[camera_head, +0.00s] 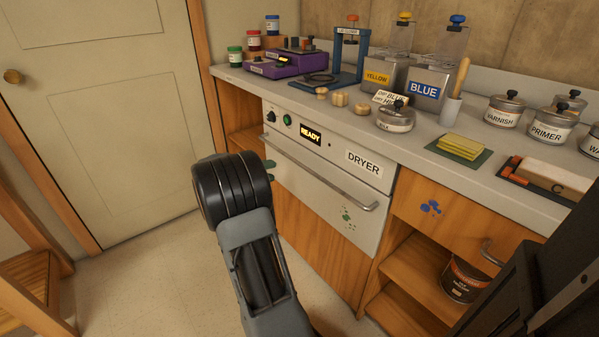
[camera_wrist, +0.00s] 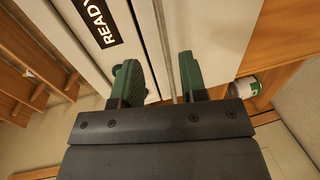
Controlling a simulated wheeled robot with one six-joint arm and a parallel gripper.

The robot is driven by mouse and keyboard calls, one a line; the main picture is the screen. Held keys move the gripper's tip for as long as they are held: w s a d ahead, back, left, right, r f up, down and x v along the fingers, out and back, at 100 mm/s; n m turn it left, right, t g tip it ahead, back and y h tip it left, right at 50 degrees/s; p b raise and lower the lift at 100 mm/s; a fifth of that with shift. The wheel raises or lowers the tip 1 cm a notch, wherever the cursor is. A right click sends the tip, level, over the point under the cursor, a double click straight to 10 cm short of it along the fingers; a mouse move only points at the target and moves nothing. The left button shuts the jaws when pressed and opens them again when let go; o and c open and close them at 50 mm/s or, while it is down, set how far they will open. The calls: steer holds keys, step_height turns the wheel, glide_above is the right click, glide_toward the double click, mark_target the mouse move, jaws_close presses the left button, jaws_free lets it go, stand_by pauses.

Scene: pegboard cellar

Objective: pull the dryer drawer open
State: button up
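The dryer (camera_head: 362,163) is a white unit under the counter, with a lit READY display (camera_head: 310,135) on its panel. Its drawer front (camera_head: 318,190) looks closed, with a long metal bar handle (camera_head: 330,181) across the top. My gripper is mostly hidden behind my wrist in the head view; a green fingertip shows near the handle's left end. In the wrist view my gripper (camera_wrist: 158,82) has its two green fingers apart. The handle (camera_wrist: 167,45) runs between them, and I see no clear contact. The READY label (camera_wrist: 101,20) is left of the fingers.
The counter (camera_head: 420,150) above holds paint tins, jars and a purple device (camera_head: 286,63). A wooden drawer (camera_head: 455,215) and open shelf with a tin (camera_head: 462,282) are right of the dryer. The floor (camera_head: 140,285) in front is clear.

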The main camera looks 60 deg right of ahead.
mark_target(298, 164)
steer(key=b+x, duration=0.2)
steer(key=x, duration=1.1)
steer(key=shift+b, duration=0.35)
steer(key=shift+c, duration=0.3)
steer(key=shift+a, duration=0.1)
jaws_close()
